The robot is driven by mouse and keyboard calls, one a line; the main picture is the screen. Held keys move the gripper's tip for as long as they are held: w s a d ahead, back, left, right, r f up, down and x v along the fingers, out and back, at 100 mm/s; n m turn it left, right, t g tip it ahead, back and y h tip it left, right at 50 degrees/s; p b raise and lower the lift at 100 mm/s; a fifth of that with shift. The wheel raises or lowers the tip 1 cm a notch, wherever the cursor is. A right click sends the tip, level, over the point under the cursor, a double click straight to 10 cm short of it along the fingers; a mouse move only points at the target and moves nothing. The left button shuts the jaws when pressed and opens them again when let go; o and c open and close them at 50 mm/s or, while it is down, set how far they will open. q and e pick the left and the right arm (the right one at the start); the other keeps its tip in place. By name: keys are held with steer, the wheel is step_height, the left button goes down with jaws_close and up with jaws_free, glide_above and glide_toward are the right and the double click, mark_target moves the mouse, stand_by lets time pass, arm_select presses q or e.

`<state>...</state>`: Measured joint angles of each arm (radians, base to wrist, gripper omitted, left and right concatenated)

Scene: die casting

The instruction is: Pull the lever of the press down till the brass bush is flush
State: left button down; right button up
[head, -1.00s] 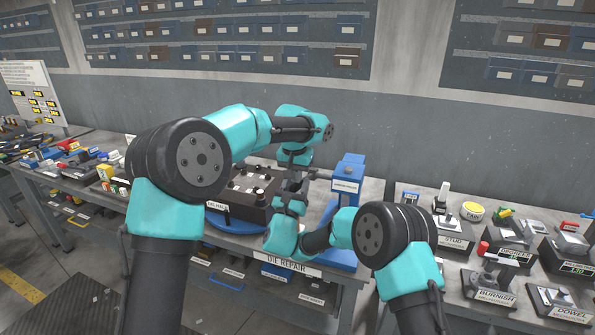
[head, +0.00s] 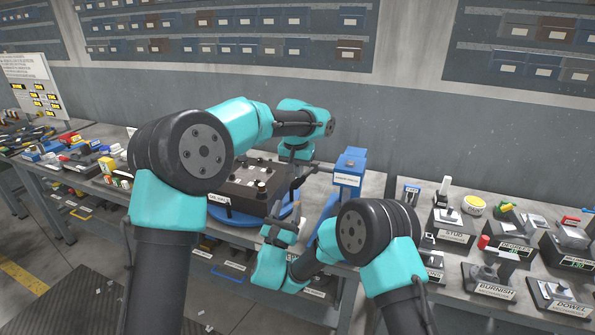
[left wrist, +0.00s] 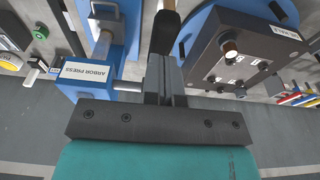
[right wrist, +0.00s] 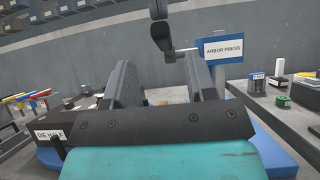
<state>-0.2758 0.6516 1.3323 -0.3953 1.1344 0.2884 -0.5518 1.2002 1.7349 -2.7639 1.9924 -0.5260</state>
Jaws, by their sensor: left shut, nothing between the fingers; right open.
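The blue arbor press (head: 348,178) stands at the bench's middle; its label also shows in the left wrist view (left wrist: 88,72). Its dark lever (right wrist: 160,30) stands up from the end of a short shaft in the right wrist view. In the left wrist view the lever (left wrist: 164,32) lies just past my left fingertips. My left gripper (head: 299,172) is shut and empty beside the lever; contact cannot be told. My right gripper (head: 281,226) is open and empty, lower and in front of the die half (head: 238,196). I cannot make out the brass bush clearly.
The die half sits on a blue round plate (head: 222,214). Labelled fixtures, among them the stud one (head: 453,222), stand on the bench at right. Coloured small parts (head: 85,150) lie at left. The wall behind carries bin rows.

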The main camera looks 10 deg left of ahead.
steer(key=shift+s+f, duration=0.3)
steer(key=shift+s, duration=0.1)
steer(key=shift+w, duration=0.1)
